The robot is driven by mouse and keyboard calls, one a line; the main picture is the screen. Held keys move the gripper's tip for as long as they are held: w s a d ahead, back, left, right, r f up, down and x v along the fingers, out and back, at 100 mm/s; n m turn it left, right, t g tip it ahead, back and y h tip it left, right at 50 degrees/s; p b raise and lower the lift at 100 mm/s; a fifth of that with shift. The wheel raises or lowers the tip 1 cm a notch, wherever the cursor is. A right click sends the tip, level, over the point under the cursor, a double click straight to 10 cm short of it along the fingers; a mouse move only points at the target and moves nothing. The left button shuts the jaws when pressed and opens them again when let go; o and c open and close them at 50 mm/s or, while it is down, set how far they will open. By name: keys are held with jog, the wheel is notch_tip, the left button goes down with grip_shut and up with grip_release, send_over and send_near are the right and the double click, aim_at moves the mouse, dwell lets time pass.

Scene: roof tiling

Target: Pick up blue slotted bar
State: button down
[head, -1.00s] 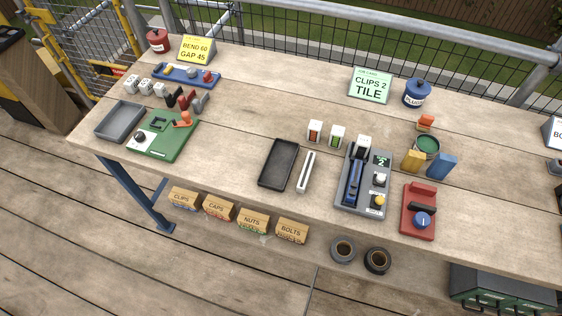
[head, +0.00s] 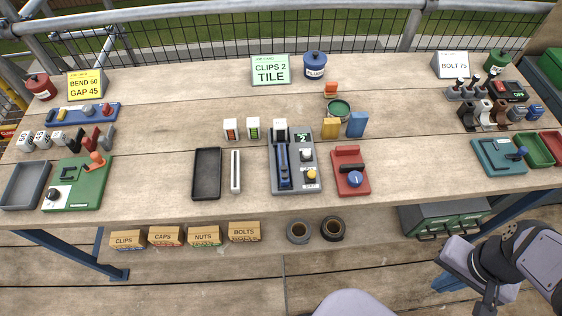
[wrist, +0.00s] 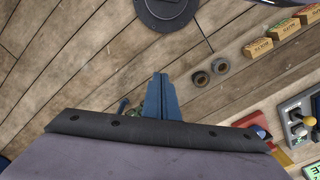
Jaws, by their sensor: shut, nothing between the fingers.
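A long blue bar (head: 283,168), with what looks like a dark slot along it, lies in the grey station (head: 308,187) marked 2, at the middle of the bench in the head view. My gripper shows in the wrist view as two blue-grey fingers (wrist: 159,88) pressed together and empty, pointing down over the deck. In the head view my arm is at the lower right, in front of the bench, well away from the bar. The wrist view shows only part of the grey station (wrist: 297,122) at right; the bar is not clear there.
A white slotted bar (head: 235,171) and black tray (head: 206,174) lie left of the station. A red block with a blue knob (head: 351,171) sits close on its right. White blocks (head: 253,128) stand behind. Bare bench lies between the red block and the teal fixture (head: 497,157).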

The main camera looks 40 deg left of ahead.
dwell(0.4)
jog(key=c, duration=1.5)
grip_release()
